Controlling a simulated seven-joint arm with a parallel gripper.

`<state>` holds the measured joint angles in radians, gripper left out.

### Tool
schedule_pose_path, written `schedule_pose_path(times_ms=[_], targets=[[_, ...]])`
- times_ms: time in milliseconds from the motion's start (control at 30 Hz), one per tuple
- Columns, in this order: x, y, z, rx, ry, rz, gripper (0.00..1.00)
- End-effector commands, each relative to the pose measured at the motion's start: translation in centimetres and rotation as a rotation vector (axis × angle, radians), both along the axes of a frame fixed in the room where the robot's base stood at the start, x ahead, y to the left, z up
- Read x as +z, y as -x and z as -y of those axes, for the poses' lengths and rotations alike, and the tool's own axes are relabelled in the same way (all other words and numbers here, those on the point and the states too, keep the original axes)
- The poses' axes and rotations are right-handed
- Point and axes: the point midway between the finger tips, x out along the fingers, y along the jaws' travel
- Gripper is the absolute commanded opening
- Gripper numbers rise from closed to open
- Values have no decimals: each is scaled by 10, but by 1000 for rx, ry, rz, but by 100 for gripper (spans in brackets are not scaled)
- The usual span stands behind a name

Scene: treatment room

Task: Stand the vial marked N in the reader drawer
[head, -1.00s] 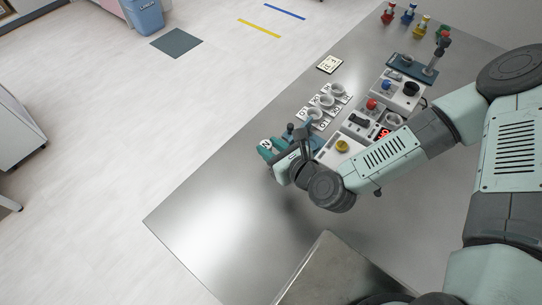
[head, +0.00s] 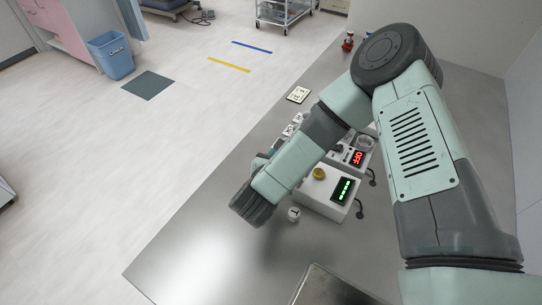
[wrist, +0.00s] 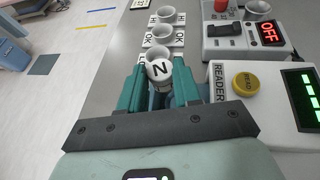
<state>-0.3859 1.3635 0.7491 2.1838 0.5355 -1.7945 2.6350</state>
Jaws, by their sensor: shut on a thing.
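The vial marked N (wrist: 159,68) shows its round white top between the two teal fingers of my gripper (wrist: 159,92) in the wrist view. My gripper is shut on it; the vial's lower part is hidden. The white reader (wrist: 222,110) with a yellow button stands close to the right of the gripper. Its display is lit green. The reader also shows in the head view (head: 325,190), where my arm hides most of the gripper and the vial. I cannot make out the reader's drawer clearly.
Beyond the vial stand white cups (wrist: 168,15) with HI and OK labels. A device reading OFF (wrist: 268,33) sits beyond the reader.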

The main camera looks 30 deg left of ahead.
Motion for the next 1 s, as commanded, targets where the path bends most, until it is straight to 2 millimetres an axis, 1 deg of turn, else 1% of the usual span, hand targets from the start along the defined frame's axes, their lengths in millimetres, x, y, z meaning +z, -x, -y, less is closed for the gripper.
schedule_pose_path(times_ms=[100,200,367,800,1000], targets=[[4,2,7,-98,-1,1,4],[7,5,12,-152,0,0,4],[3,6,15,-183,1,-3,4],[-38,6,15,-183,1,-2,4],[-49,6,15,-182,2,-2,4]])
